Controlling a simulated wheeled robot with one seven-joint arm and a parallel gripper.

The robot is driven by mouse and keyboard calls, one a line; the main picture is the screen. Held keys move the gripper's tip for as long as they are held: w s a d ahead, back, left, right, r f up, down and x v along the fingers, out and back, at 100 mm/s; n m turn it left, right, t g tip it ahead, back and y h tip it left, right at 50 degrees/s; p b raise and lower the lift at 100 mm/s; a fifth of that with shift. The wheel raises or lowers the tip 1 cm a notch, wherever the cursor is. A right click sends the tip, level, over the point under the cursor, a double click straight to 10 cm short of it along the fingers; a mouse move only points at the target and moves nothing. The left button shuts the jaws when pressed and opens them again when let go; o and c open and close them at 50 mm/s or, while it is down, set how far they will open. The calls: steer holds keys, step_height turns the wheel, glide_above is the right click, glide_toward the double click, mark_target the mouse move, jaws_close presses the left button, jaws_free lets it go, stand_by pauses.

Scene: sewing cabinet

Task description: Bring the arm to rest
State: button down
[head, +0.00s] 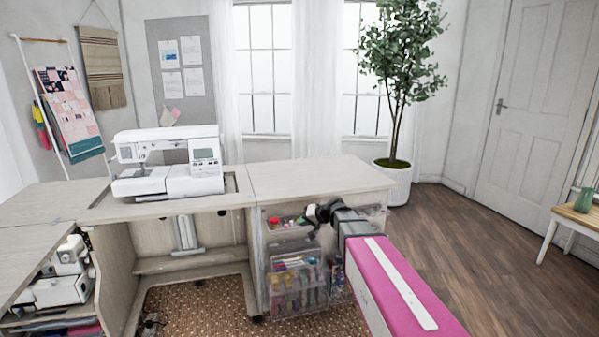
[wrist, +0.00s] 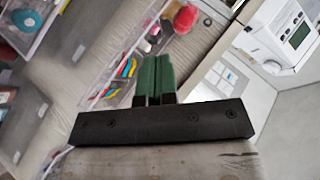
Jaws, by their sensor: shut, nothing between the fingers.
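My arm, pink and grey, reaches from the lower right of the head view toward the sewing cabinet (head: 320,177). My gripper (head: 312,222) is at the front of the cabinet's clear drawers, just below the tabletop; it is small and dark there. In the wrist view, the green fingers of my gripper (wrist: 155,62) are together with nothing between them. Behind them are clear drawers (wrist: 95,50) with coloured supplies. I cannot tell from these views whether the fingertips touch a drawer.
A white sewing machine (head: 170,163) stands on the cabinet's left part. A plant pot (head: 394,183) stands behind the cabinet. The wooden floor (head: 470,240) between is clear.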

steer(key=s+d+f+g+h, duration=0.3)
steer(key=s+d+f, duration=0.4)
steer(key=s, duration=0.5)
steer(key=s+d+f+g+h, duration=0.3)
steer(key=s+d+f+h, duration=0.3)
steer(key=s+d, duration=0.4)
steer(key=s+f, duration=0.1)
steer(key=s, duration=0.2)
steer(key=shift+s+d+h, duration=0.2)
steer(key=shift+s+h, duration=0.1)
